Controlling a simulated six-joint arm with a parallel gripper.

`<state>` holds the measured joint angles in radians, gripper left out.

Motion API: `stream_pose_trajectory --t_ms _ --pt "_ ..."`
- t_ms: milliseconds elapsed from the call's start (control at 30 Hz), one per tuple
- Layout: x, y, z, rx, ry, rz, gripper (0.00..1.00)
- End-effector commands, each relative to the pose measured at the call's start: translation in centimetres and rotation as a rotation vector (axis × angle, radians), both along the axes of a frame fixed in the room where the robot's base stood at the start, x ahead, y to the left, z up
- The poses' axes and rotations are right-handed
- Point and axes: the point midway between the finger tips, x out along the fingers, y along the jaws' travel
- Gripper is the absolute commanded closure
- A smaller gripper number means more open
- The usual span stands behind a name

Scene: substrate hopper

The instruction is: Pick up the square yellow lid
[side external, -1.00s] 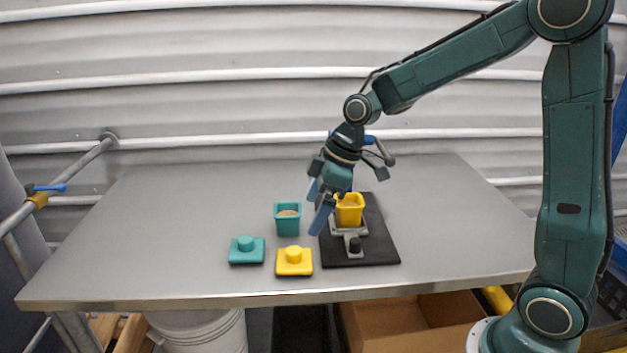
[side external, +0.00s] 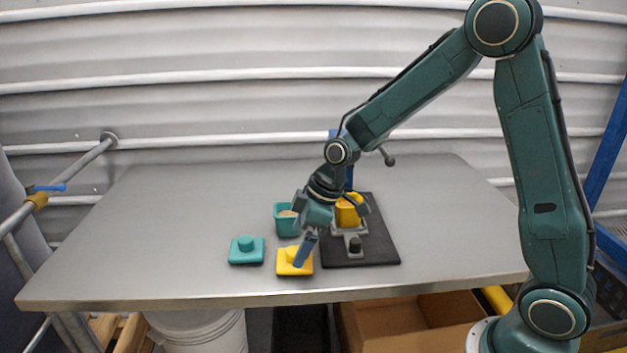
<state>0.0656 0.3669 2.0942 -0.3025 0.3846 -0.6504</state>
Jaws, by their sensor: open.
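The square yellow lid (side external: 286,268) lies flat on the grey table near its front edge, with a raised knob on top. My gripper (side external: 301,262) is open and points down at the lid. A blue finger overlaps the lid's knob and right part in the picture; I cannot tell whether it touches. The other finger is hidden.
A square teal lid (side external: 246,252) lies left of the yellow one. A teal cup (side external: 285,217) with pale contents stands behind, partly hidden by my gripper. A yellow cup (side external: 347,212) sits in a grey holder (side external: 352,236) on a black mat (side external: 379,244). The table's left side (side external: 150,230) is clear.

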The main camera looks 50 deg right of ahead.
Motion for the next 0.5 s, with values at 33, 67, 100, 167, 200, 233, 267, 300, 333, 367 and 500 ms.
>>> stream_pose_trajectory --t_ms 33,67,100,167,200,233,267,300,333,367,500 --pt "0.0 0.1 -0.3 0.0 0.001 0.0 0.04" --pt "0.0 0.1 -0.4 0.0 0.001 0.0 0.04" --pt "0.1 0.2 -0.7 0.0 0.003 0.001 0.04" --pt "0.2 0.3 -1.2 0.0 0.003 0.001 0.04" --pt "0.2 0.4 -1.6 0.0 0.004 0.001 0.04" --pt "0.3 0.4 -1.9 0.001 0.003 0.001 0.04" --pt "0.4 0.5 -2.2 0.0 0.004 0.002 0.04" --pt "0.4 0.6 -2.6 0.0 0.004 0.002 0.04" --pt "0.5 0.7 -3.0 0.0 0.003 0.002 0.04" --pt "0.6 0.7 -3.3 0.0 0.003 0.002 0.04" --pt "1.0 1.0 -4.3 0.001 0.003 0.001 0.04"
